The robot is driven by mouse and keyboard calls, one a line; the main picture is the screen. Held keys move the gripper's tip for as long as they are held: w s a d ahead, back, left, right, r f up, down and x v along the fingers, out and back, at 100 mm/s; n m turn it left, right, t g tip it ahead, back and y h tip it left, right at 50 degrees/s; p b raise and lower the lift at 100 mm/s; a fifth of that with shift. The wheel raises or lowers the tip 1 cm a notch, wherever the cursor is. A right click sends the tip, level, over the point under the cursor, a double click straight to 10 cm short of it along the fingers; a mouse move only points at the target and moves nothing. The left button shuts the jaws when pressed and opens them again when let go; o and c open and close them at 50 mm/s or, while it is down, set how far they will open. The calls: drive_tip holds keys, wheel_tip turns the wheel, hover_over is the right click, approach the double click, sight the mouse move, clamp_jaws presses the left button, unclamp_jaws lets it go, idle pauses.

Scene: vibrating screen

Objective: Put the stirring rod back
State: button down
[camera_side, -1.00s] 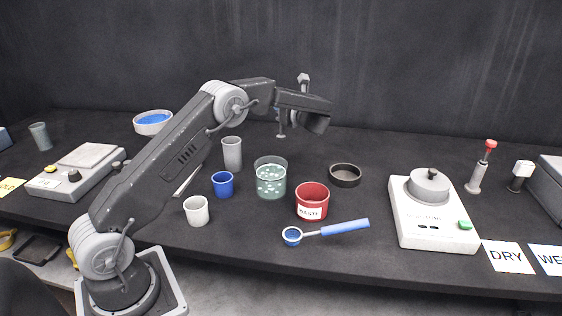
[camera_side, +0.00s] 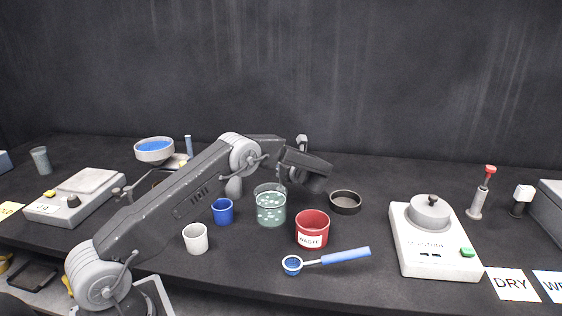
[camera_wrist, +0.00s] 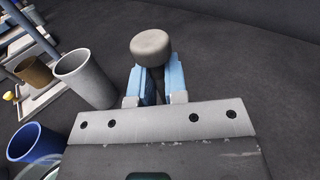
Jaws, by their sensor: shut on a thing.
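My gripper (camera_wrist: 155,88) is shut on the stirring rod, whose rounded grey-beige end (camera_wrist: 153,43) shows between the blue jaw pads in the wrist view. In the side view my wrist is low behind the glass beaker (camera_side: 271,208) of green liquid with white specks. The rod's lower part is hard to make out there. The tall grey cup (camera_wrist: 84,78) stands left of my gripper in the wrist view, apart from it; in the side view my arm covers most of this cup (camera_side: 233,187).
A blue cup (camera_side: 222,211), a white cup (camera_side: 195,238), a red waste cup (camera_side: 312,230) and a dark shallow dish (camera_side: 345,202) stand nearby. A blue-handled scoop (camera_side: 340,256) lies in front. A white device (camera_side: 433,240) stands right. The table behind my gripper is mostly clear.

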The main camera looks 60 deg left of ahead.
drive_tip(key=shift+f, duration=0.1)
drive_tip(key=c, duration=1.6)
unclamp_jaws()
drive_tip(key=shift+f, duration=0.1)
drive_tip(key=o, duration=0.5)
drive_tip(key=shift+c, duration=0.2)
